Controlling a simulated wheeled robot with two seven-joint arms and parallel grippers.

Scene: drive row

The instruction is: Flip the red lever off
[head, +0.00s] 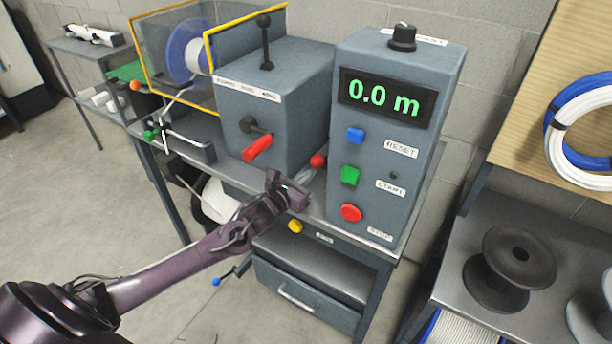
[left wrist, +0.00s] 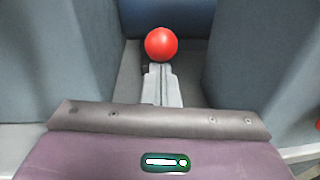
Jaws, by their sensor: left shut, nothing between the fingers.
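A red ball knob (head: 317,160) shows in the gap between the drive box and the control box. It also shows in the left wrist view (left wrist: 161,44), straight beyond my fingertips; its stem is hidden. A separate red handle (head: 257,148) on a dark pivot sticks out of the drive box front and points down to the left. My left gripper (head: 312,172) is shut and empty, its grey fingers close to the red ball. In the left wrist view the fingertips (left wrist: 160,68) lie just below the ball; I cannot tell whether they touch. My right gripper is not in view.
The drive box (head: 290,75) stands left of the gap, with a black-knobbed lever (head: 265,40) on top. The control box (head: 385,150) reads 0.0 m and carries blue, green and red buttons. A yellow knob (head: 295,226) sits below my gripper. Spools (head: 510,268) stand at right.

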